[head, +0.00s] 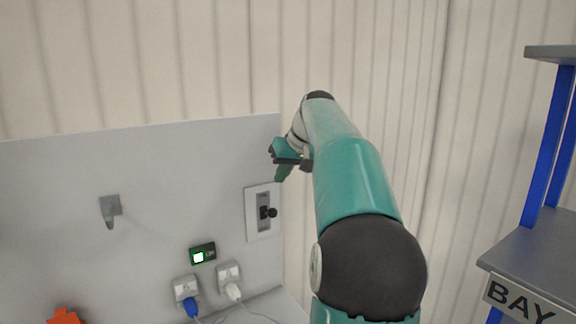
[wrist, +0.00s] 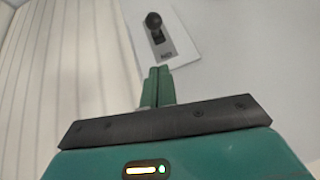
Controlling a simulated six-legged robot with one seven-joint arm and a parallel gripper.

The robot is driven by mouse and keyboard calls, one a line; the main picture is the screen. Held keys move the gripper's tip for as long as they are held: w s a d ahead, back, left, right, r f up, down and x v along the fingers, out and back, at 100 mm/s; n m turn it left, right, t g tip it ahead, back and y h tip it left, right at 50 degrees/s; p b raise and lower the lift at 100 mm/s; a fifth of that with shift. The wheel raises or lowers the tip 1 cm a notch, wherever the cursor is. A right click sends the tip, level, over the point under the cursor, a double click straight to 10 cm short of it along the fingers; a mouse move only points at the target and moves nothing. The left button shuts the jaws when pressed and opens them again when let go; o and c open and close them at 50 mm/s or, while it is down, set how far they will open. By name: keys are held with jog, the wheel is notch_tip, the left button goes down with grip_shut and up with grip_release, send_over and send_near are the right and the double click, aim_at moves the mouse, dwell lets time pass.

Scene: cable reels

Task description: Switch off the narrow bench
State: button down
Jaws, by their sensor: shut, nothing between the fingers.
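A light plate with a grey slot and a black-knobbed lever switch (head: 262,213) is fixed near the right edge of the upright grey panel of the bench (head: 150,165). The switch also shows in the wrist view (wrist: 158,42), with its black knob at the end of the slot away from my fingers and a small unreadable label at the near end. My gripper (head: 281,174) is shut and empty, just above the switch plate in the head view. The green fingers (wrist: 159,72) point toward the plate, apart from the knob. I cannot tell the exact gap.
A small display (head: 203,253) is lit green and white. Below it are two sockets with a blue plug (head: 190,306) and a white plug (head: 234,292). A hook (head: 110,211) is on the panel. An orange object (head: 65,317) is lower left. A blue-posted shelf (head: 540,262) stands right.

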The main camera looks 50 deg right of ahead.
aim_at(272, 213)
jog(key=f, duration=0.1)
jog(key=w+f, duration=0.1)
jog(key=f, duration=0.3)
jog(key=shift+w+a+f, duration=0.2)
jog(key=shift+a, duration=0.05)
jog(key=shift+s+a+f, duration=0.1)
jog(key=shift+a+f, duration=0.05)
jog(key=shift+f, duration=0.2)
jog(key=shift+a+f, duration=0.1)
jog(key=shift+f, duration=0.3)
jog(key=shift+s+f, duration=0.1)
jog(key=shift+s, duration=0.05)
